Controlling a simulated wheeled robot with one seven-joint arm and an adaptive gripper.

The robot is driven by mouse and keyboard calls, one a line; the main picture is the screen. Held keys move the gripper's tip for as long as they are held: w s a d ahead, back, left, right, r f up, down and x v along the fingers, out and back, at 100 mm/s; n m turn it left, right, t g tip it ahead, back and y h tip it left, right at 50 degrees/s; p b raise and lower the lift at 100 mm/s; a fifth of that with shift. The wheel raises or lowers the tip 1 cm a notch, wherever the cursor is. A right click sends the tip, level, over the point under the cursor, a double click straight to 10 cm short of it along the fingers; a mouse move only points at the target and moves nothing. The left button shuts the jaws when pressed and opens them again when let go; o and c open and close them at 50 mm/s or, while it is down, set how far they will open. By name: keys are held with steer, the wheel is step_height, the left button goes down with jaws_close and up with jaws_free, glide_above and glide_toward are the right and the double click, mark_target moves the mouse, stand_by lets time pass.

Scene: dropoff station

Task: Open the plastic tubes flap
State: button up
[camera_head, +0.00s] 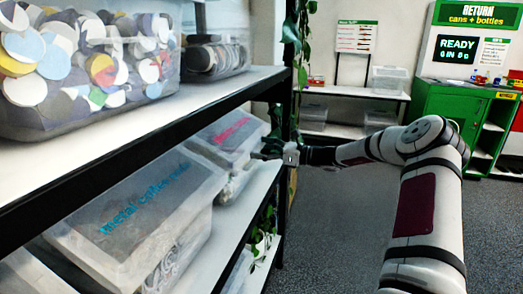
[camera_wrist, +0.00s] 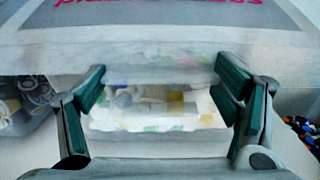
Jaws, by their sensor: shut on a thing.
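The plastic tubes bin is a clear box on the middle shelf in the head view, with pale contents inside (camera_head: 236,184). Its grey flap (camera_head: 205,143) carries pink lettering and looks down over the top. In the wrist view the flap (camera_wrist: 170,45) fills the upper part, its pink lettering cut off at the top edge. My gripper (camera_head: 268,152) is at the right front edge of the bin. In the wrist view my gripper (camera_wrist: 158,82) has its fingers apart, with the tips at the flap's front edge, shut on it. The exact contact is hidden.
A metal-labelled bin (camera_head: 135,215) stands nearer on the same shelf. Bins of discs (camera_head: 85,65) stand on the shelf above (camera_head: 225,88). A black shelf post (camera_head: 290,100) and hanging plants are close by. Open floor (camera_head: 335,235) lies to the right.

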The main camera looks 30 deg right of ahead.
steer(key=shift+s+d+r+p, duration=0.15)
steer(key=shift+s+r+p, duration=0.05)
steer(key=shift+r+p, duration=0.5)
step_height(320, 180, up, 14)
steer(key=g+h+p, duration=0.4)
steer(key=g+p, duration=0.1)
steer(key=p, duration=0.3)
steer(key=shift+s+d+r+g+p, duration=0.2)
steer(key=shift+s+r+g+p, duration=0.05)
steer(key=shift+g+p, duration=0.15)
steer(key=o, duration=1.6)
